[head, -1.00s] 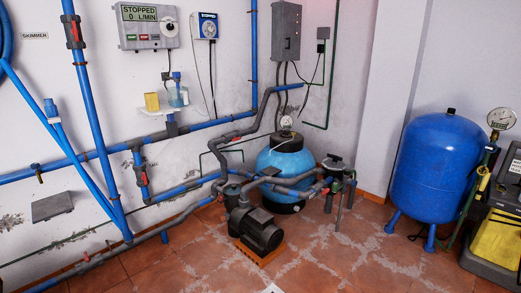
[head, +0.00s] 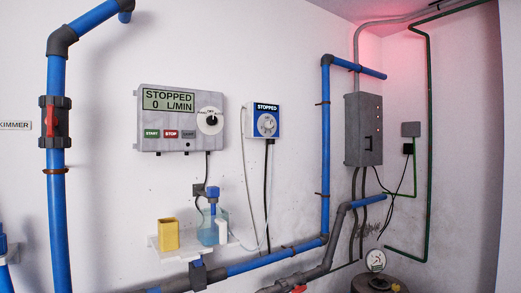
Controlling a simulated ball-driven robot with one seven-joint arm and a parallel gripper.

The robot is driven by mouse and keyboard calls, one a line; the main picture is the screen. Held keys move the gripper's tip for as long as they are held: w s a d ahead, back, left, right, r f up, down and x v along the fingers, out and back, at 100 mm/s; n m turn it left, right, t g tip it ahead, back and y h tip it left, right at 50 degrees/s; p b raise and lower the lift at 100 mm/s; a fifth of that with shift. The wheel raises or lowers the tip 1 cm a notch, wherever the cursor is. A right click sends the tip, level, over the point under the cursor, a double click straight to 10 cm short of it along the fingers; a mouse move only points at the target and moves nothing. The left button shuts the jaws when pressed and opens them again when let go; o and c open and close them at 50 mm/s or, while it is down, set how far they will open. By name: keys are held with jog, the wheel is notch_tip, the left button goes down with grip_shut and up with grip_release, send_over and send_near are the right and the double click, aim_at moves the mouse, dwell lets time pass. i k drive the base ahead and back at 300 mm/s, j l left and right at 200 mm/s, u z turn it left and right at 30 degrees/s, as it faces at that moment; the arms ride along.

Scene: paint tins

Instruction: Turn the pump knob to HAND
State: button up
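The pump control panel (head: 180,118) is a grey box on the wall, left of centre in the head view. Its display (head: 168,100) reads "STOPPED 0 L/MIN". Green START, red STOP and a grey button (head: 188,134) sit under the display. My gripper is not in view.
A blue and white timer box (head: 266,121) reading "STOPPED" hangs right of the panel. Below is a shelf (head: 168,252) with a yellow container (head: 168,234) and a bluish jug (head: 212,226). A blue pipe (head: 57,200) stands at left; a grey cabinet (head: 363,130) hangs at right.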

aim_at(211, 119)
jog(key=i+l+u, duration=0.15)
jog(key=i+u, duration=0.15)
jog(key=i, duration=0.25)
jog(key=i+l+u, duration=0.35)
jog(key=i, duration=0.15)
jog(key=i+j, duration=0.05)
jog(key=j, duration=0.05)
